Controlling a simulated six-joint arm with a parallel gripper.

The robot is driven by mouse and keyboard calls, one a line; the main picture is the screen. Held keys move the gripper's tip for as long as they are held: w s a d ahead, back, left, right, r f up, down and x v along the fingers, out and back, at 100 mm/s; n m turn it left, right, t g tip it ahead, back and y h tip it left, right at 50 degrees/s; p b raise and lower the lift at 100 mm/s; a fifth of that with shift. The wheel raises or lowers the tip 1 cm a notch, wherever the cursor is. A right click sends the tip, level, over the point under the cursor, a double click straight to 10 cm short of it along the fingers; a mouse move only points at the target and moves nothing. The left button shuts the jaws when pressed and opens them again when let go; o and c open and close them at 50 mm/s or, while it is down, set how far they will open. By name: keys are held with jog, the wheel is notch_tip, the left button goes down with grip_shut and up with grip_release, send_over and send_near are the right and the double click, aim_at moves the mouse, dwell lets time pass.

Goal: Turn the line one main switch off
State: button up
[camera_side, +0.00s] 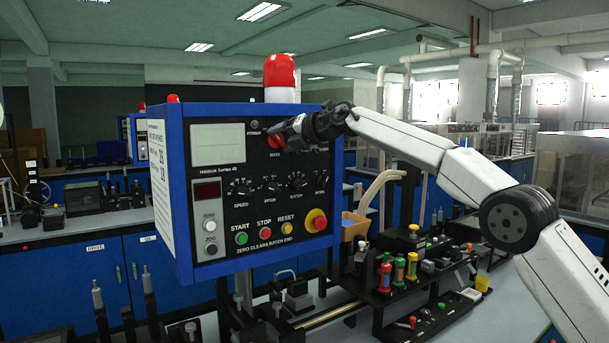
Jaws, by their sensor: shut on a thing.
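A blue-framed control box (189,262) with a black front panel stands at the left centre. A red rotary switch knob (275,142), which I take for the main switch, sits at the panel's upper right. My gripper (284,138) reaches in from the right and is shut on this knob. The gripper hides part of the knob and the marks around it, so I cannot tell its position.
A red beacon (279,72) tops the box. Below the knob are several small dials, START (241,238), STOP (264,233) and RESET (287,229) buttons, and a red emergency button (316,220). A bench with coloured-handled tools (399,270) is at lower right.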

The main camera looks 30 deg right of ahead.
jog(key=shift+a, duration=0.1)
dwell(0.5)
jog(key=o, duration=1.2)
jog(key=shift+s+r, duration=0.1)
jog(key=shift+s, duration=0.15)
jog(key=shift+s+d+r, duration=0.15)
jog(key=shift+s+d, duration=0.1)
jog(key=shift+s, duration=0.05)
jog(key=v, duration=0.6)
jog(key=shift+s, duration=0.3)
